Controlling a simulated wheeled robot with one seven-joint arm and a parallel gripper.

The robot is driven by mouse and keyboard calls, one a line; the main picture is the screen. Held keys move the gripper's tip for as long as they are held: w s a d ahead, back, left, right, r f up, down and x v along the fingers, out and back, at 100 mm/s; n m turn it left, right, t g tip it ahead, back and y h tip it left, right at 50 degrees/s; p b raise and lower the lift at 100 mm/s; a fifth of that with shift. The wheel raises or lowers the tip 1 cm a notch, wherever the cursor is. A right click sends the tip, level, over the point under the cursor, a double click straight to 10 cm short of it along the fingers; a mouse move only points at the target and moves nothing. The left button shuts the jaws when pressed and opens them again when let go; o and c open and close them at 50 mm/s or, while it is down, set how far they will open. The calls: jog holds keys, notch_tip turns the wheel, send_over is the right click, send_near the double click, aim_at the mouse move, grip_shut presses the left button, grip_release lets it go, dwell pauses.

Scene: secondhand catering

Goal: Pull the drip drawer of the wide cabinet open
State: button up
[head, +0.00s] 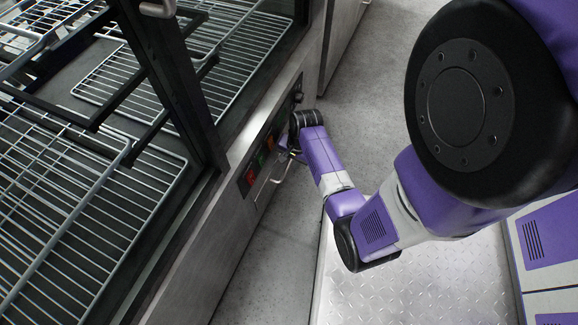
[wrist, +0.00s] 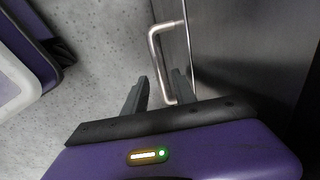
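The wide cabinet (head: 205,245) stands on the left in the head view, with wire racks inside. Its drip drawer has a bar handle (head: 283,172) low on the front, just under the control panel. In the wrist view the silver handle (wrist: 156,55) stands out from a dark metal front (wrist: 250,50). My gripper (head: 291,152) is at the handle in the head view, partly hidden by its own wrist. In the wrist view my gripper (wrist: 160,88) is open, with the handle's near end between its two fingers. I see no clear contact. The drawer looks flush with the cabinet front.
The control panel (head: 264,160) with red and green switches sits just above the handle. Another cabinet (head: 341,38) stands farther back. Grey floor (head: 375,70) is open beside the cabinet front.

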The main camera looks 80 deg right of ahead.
jog(key=shift+f, duration=0.25)
grip_shut()
dwell(1.4)
